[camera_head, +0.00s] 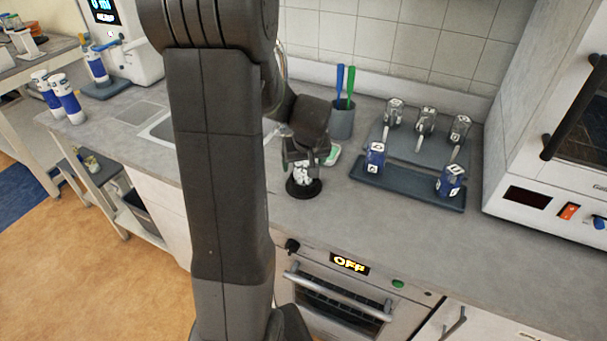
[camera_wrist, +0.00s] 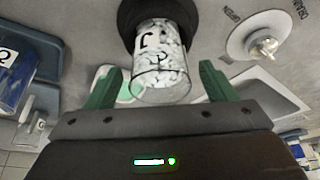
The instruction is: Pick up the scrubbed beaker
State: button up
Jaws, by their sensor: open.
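A clear beaker (camera_wrist: 161,62) with black markings and white lumpy contents stands on a round black base (camera_wrist: 150,14). It also shows in the head view (camera_head: 302,174) on the worktop, with its black base (camera_head: 303,189) below it. The frames do not show whether it has been scrubbed. My gripper (camera_head: 304,150) is just above and around the beaker in the head view. In the wrist view my gripper (camera_wrist: 161,72) has its green fingers apart, one on each side of the beaker, with visible gaps. The beaker is not held.
Right of the beaker are a green-and-white sponge (camera_head: 332,154) and a grey cup (camera_head: 342,122) with blue and green handles. Farther right, a blue-grey tray (camera_head: 412,188) holds blue-filled beakers; clear ones stand behind. A sink (camera_head: 158,127) is partly hidden by my arm.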

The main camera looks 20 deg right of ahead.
jog(key=shift+c, duration=0.5)
jog(key=c, duration=1)
jog(key=shift+r, duration=0.1)
